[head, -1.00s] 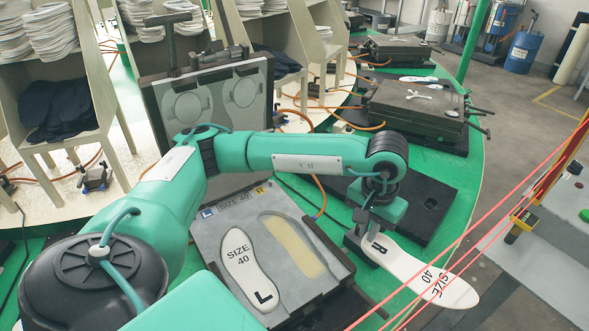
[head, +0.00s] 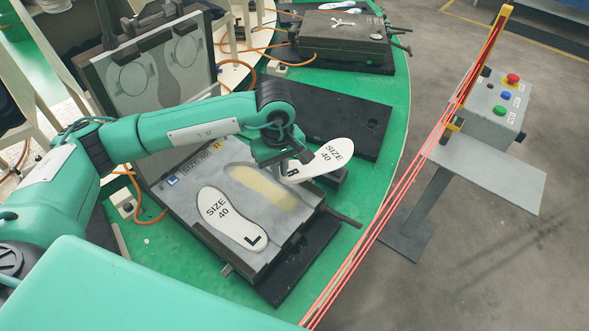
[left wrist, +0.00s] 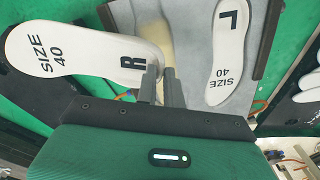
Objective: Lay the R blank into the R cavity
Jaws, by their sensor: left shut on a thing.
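My left gripper (head: 287,166) is shut on the R blank (head: 328,157), a white insole marked SIZE 40. It grips the blank near its R-marked end, and the rest sticks out to the right beyond the mould's edge. In the left wrist view the R blank (left wrist: 85,50) extends left from the fingers (left wrist: 162,78). The R cavity (head: 262,188) is a yellowish hollow in the grey mould (head: 285,228), empty, just left of the gripper. The blank is beside the cavity, not in it. The L blank (head: 225,225) lies in the mould's left cavity. My right gripper is not in view.
The mould's raised lid (head: 160,68) stands open behind. A black plate (head: 345,115) and a closed mould (head: 343,32) lie farther along the green carousel. Red cords (head: 405,175) run along its right side, near a control box (head: 495,105).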

